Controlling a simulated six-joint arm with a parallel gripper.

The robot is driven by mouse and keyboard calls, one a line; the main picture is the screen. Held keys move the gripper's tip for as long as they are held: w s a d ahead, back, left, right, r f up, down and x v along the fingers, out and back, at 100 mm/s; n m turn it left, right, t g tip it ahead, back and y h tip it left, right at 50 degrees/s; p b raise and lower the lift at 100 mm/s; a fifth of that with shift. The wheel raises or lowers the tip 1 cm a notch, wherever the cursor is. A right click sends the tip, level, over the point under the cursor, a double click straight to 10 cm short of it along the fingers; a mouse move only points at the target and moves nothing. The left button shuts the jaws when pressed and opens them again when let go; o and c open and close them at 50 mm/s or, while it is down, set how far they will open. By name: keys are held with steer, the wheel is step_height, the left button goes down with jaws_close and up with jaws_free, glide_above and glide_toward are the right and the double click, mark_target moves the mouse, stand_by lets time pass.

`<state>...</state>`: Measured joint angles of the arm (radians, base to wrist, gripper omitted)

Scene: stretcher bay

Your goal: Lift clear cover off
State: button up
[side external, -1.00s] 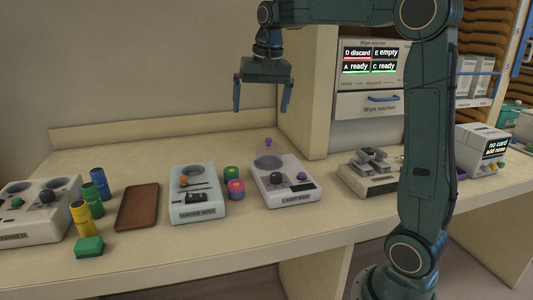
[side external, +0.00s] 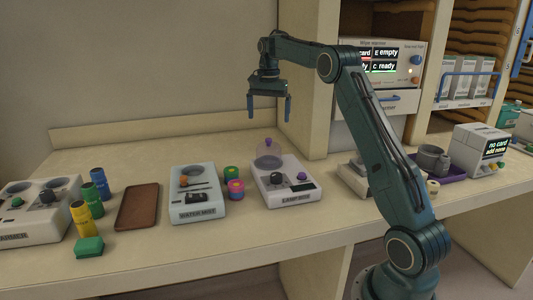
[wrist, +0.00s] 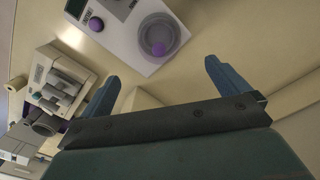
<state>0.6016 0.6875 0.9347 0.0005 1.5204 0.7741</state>
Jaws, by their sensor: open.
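The clear cover (side external: 268,156) is a see-through dome with a purple knob on top. It sits on the back part of the white lamp box (side external: 275,197). In the wrist view the clear cover (wrist: 172,31) shows from above with its purple knob, near the top middle. My gripper (side external: 269,113) is open and empty, fingers pointing down, above the cover and apart from it. In the wrist view my gripper (wrist: 160,75) shows two blue fingers spread wide, with bare counter between them.
A brown tray (side external: 137,205) lies further left. The wipe warmer cabinet (side external: 375,103) and a grey device stand to the right.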

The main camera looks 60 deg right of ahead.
mark_target(269, 150)
steer(key=shift+f, duration=4.3)
steer(key=shift+f, duration=0.1)
steer(key=shift+d+f, duration=0.15)
steer(key=shift+f, duration=2.35)
steer(key=c, duration=1)
